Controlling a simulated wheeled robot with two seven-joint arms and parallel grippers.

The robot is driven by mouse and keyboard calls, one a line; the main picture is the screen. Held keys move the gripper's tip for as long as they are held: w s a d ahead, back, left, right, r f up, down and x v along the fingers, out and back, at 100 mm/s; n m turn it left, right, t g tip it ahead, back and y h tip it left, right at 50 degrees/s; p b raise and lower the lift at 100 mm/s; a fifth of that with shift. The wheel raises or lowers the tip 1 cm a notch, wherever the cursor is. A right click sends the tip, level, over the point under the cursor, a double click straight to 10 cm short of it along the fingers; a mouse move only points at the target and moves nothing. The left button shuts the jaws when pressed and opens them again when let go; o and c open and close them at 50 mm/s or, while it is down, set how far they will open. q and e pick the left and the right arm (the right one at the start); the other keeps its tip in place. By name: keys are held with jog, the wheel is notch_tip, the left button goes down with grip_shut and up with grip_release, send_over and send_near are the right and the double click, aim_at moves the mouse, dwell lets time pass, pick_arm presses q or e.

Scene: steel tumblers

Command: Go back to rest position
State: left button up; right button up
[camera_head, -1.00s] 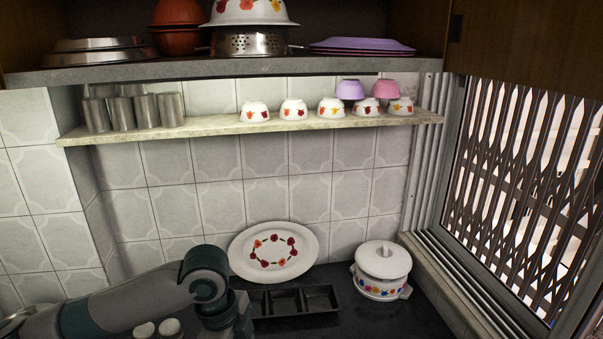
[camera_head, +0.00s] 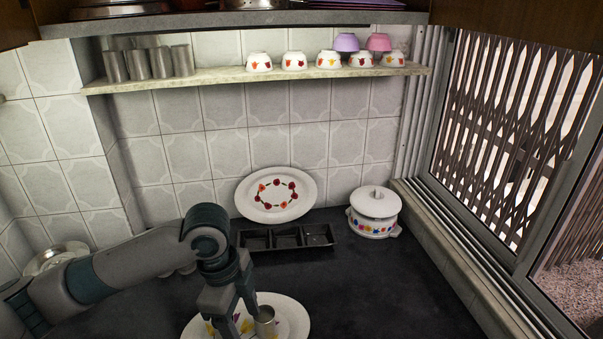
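My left arm comes in from the left, and its gripper (camera_head: 232,308) points down over a white plate (camera_head: 298,318) with a floral pattern at the bottom of the view. The two fingers show apart, with a gap between them. A steel tumbler (camera_head: 265,322) stands on the plate just right of the fingers. I see nothing held, though the fingertips are partly hard to make out near the frame's lower edge. More steel tumblers (camera_head: 160,62) stand in a group on the wall shelf (camera_head: 215,76), at its left end. My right gripper is not in view.
A black three-part tray (camera_head: 287,238), an upright oval floral plate (camera_head: 276,194) and a lidded white pot (camera_head: 374,212) stand at the back of the dark counter (camera_head: 390,285). Small bowls (camera_head: 330,60) line the shelf. The counter's right side is clear. A window grille is at right.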

pick_arm(q)
jog(key=s+d+f+n+t+h, duration=0.35)
jog(key=s+d+f+n, duration=0.4)
jog(key=f, duration=0.35)
jog(key=s+a+f+n+y, duration=0.3)
jog(key=s+a+f+n, duration=0.2)
jog(key=s+a, duration=0.4)
jog(key=s+a+f+n+y, duration=0.2)
jog(key=s+a+f+n, duration=0.4)
jog(key=a, duration=0.4)
notch_tip(320, 180, down, 31)
jog(key=s+b, duration=0.2)
jog(key=b, duration=0.3)
jog(key=s+a+f+g+b, duration=0.1)
jog(key=s+f+b, duration=0.1)
jog(key=s+f, duration=0.7)
jog(key=s+a+f+g+b, duration=0.1)
jog(key=s+a+f+b, duration=0.1)
jog(key=s+f, duration=0.7)
notch_tip(320, 180, down, 6)
jog(key=shift+s+r+m+b, duration=0.1)
jog(key=shift+s+m+b, duration=0.05)
jog(key=shift+m+b, duration=0.3)
